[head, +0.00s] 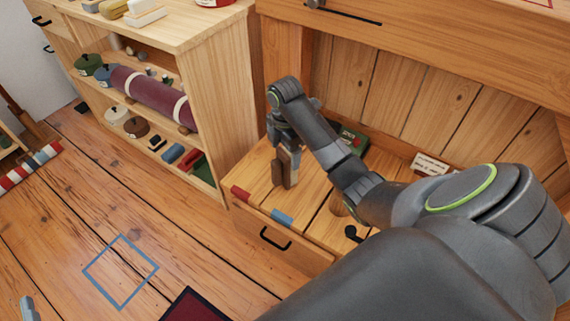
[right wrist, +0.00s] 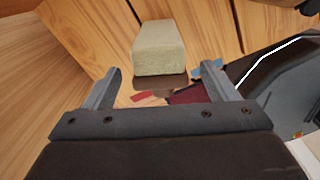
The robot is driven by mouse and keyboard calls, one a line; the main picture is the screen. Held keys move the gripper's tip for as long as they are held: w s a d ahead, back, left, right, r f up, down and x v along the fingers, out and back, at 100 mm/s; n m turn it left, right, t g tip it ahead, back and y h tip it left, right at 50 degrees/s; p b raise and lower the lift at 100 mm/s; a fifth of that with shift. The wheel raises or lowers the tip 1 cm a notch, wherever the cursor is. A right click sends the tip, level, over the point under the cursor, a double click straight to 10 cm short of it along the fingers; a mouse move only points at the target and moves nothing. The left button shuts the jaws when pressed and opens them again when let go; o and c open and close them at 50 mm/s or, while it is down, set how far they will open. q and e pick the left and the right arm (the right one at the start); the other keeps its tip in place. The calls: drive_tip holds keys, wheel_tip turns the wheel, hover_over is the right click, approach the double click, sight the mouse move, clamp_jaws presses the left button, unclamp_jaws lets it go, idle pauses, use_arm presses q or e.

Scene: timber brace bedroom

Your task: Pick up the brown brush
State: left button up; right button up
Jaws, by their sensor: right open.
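The brown brush (head: 281,171) stands upright on the low wooden drawer unit, its brown back and pale bristle block showing in the head view. In the right wrist view the brush's pale bristle block (right wrist: 160,48) lies ahead, with a strip of its brown back (right wrist: 160,84) below. My right gripper (head: 283,143) is just above the brush, pointing down at it. In the right wrist view my right gripper (right wrist: 163,72) is open, one finger on each side of the brush with gaps. A grey tip at the head view's lower left may be my left gripper (head: 28,308); its jaws do not show.
The drawer unit (head: 262,226) has red and blue marks on its front edge. A green box (head: 350,139) and a white card (head: 430,165) are behind my right arm. An open shelf (head: 218,70) with a purple roll (head: 150,95) stands left. Floor is open at left.

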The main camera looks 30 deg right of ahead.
use_arm(q)
drive_tip(key=shift+r+t, duration=0.9)
drive_tip(key=shift+r, duration=0.55)
use_arm(e)
drive_tip(key=shift+f, duration=0.45)
drive_tip(key=c, duration=1.4)
drive_tip(key=shift+c, duration=0.2)
use_arm(q)
drive_tip(key=shift+f, duration=0.15)
